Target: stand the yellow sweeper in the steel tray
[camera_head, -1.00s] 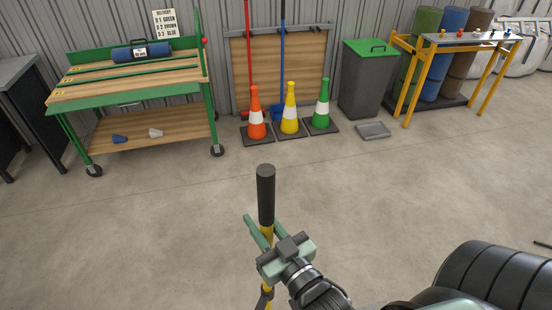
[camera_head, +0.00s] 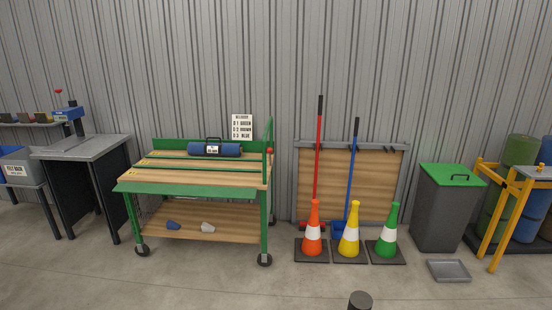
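The steel tray (camera_head: 449,270) is a shallow grey tray lying on the floor at the right, in front of the grey bin. It looks empty.
Orange (camera_head: 313,233), yellow (camera_head: 349,234) and green (camera_head: 388,235) cones stand left of the tray. A red broom and a blue broom lean on a wooden rack behind them. The grey bin (camera_head: 437,214) and a yellow stand (camera_head: 500,225) are close by. Front floor is clear.

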